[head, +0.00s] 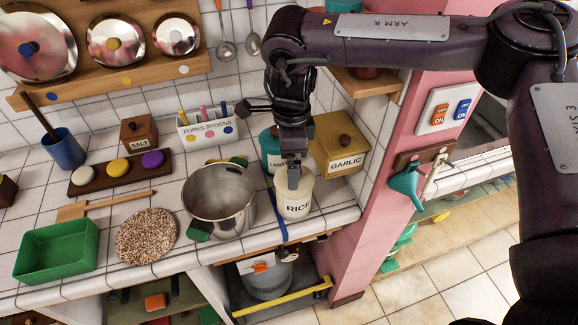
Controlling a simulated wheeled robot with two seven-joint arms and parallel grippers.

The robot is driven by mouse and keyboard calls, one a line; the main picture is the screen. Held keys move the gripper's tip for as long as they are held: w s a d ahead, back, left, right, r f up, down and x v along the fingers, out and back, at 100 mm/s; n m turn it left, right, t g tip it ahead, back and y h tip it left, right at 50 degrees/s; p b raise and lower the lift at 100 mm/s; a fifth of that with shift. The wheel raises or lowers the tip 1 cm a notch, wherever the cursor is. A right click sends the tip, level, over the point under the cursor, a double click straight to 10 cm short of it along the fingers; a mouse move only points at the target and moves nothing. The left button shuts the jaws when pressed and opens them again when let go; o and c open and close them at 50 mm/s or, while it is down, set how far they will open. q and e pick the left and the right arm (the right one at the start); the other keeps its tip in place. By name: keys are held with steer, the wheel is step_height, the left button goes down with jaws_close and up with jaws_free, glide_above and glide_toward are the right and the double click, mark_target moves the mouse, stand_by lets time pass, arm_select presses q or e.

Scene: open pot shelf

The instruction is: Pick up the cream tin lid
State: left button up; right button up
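The cream tin marked RICE (295,208) stands upright on the white tiled counter, near its front right edge. My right gripper (293,182) points down at the tin's top, with its fingers at the lid. The gripper hides most of the cream lid and any knob on it. I cannot tell whether the fingers are closed on the lid or only beside it. My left gripper is not in view.
A steel pot (219,205) stands close left of the tin. A teal tin (271,153) and a wooden GARLIC box (338,145) stand behind it. A blue strip (279,222) lies beside it. A pink post (362,215) rises to the right.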

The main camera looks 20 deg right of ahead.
steer(key=shift+w+d+r, duration=0.35)
steer(key=shift+w+d, duration=0.1)
steer(key=shift+d, duration=0.2)
steer(key=shift+w+d+f, duration=0.1)
steer(key=shift+d+f, duration=0.05)
steer(key=shift+f, duration=0.1)
steer(key=shift+f+p, duration=0.4)
steer(key=shift+s+f+p, duration=0.3)
steer(key=shift+f+p, duration=0.3)
steer(key=shift+f, duration=0.15)
steer(key=f, duration=0.1)
steer(key=f+p, duration=0.1)
steer(key=f, duration=0.1)
steer(key=shift+w+f+p, duration=0.3)
steer(key=shift+f+p, duration=0.05)
steer(key=shift+f, duration=0.45)
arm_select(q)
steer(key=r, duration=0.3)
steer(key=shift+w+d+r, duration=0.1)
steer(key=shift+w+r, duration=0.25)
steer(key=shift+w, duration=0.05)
arm_select(e)
steer(key=shift+c, duration=0.4)
steer(key=c, duration=0.7)
